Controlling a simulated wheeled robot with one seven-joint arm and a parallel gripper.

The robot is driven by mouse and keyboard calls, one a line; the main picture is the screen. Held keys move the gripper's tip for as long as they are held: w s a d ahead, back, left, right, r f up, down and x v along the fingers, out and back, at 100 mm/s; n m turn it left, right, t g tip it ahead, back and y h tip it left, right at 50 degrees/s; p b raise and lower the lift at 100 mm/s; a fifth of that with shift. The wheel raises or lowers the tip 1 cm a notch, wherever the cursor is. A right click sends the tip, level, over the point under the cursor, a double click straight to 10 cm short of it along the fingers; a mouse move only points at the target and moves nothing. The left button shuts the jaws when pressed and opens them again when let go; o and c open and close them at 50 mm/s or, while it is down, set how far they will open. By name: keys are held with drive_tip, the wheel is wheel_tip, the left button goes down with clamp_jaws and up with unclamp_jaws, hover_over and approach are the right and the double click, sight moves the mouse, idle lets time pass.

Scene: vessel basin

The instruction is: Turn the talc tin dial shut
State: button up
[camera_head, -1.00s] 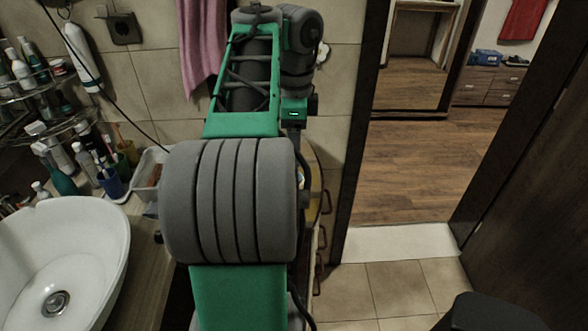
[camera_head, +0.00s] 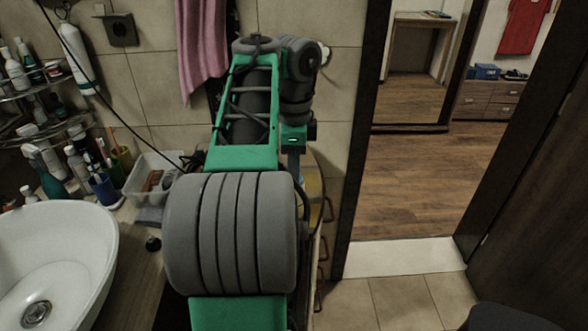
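I cannot make out a talc tin or its dial in the head view. My own green and grey arm fills the middle of the picture and hides much of the counter behind it. My gripper is not visible, so I cannot tell how it stands to the tin.
A white basin (camera_head: 85,235) is at the left on a wooden counter (camera_head: 140,262). A clear plastic box (camera_head: 148,172) and a blue cup (camera_head: 104,190) stand behind it. A pink towel (camera_head: 201,45) hangs above. A doorway with open wooden floor (camera_head: 420,185) is at the right.

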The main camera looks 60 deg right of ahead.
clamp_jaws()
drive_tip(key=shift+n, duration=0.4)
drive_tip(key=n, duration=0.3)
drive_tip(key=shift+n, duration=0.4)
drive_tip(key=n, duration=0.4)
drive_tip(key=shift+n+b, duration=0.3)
drive_tip(key=shift+b, duration=0.05)
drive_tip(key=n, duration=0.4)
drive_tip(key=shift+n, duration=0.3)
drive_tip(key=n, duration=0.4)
